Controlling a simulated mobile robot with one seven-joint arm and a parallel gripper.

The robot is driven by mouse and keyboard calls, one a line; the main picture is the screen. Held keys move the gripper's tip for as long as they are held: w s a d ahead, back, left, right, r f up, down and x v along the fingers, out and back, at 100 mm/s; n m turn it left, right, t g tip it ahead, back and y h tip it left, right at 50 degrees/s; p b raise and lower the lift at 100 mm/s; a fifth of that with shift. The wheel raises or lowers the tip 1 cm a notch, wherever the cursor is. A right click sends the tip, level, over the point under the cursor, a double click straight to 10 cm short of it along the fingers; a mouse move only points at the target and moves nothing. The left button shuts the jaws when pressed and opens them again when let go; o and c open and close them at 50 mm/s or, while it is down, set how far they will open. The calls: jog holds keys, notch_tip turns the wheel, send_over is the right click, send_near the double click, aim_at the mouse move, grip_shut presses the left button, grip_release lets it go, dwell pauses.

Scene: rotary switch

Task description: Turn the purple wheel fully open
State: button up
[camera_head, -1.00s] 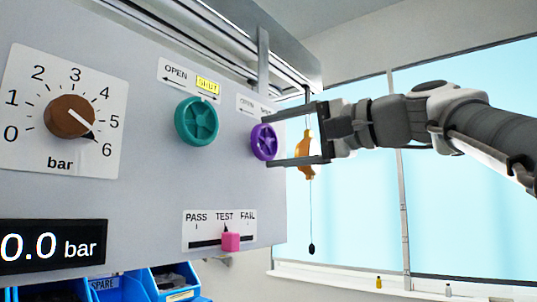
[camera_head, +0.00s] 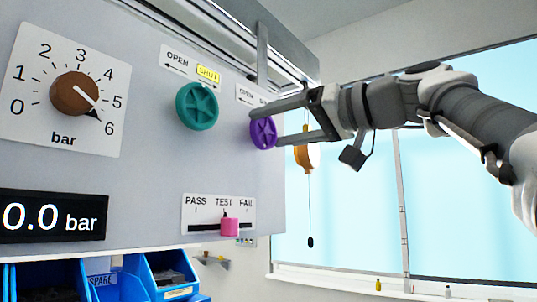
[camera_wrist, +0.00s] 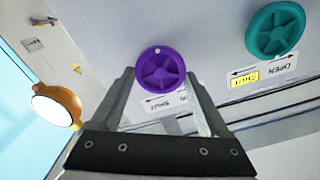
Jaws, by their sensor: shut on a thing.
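The purple wheel (camera_head: 263,133) is a small spoked handwheel on the grey panel, right of the teal wheel. In the wrist view the purple wheel (camera_wrist: 160,70) sits between the fingertips, with a pale dot near its rim. My gripper (camera_head: 265,127) is shut on the purple wheel, one finger above and one below it in the head view. In the wrist view my gripper (camera_wrist: 162,80) has a finger at each side of the wheel. The label by the wheel (camera_head: 254,98) has an arrow and the word OPEN; its right part is hidden by my finger.
A teal wheel (camera_head: 197,106) with a yellow SHUT mark is close on the left. A brown dial (camera_head: 75,93), a display reading 0.0 bar (camera_head: 52,217) and a pink slider (camera_head: 229,227) are on the panel. An orange object (camera_head: 306,157) hangs behind my gripper.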

jog(key=shift+f+n+b, duration=0.1)
jog(key=shift+n+b, duration=0.2)
jog(key=shift+n, duration=1.3)
jog(key=o, duration=1.2)
jog(key=shift+o, duration=0.2)
jog(key=v, duration=1.7)
jog(key=shift+s+p, duration=0.2)
jog(key=shift+p, duration=0.15)
jog(key=shift+d, duration=0.15)
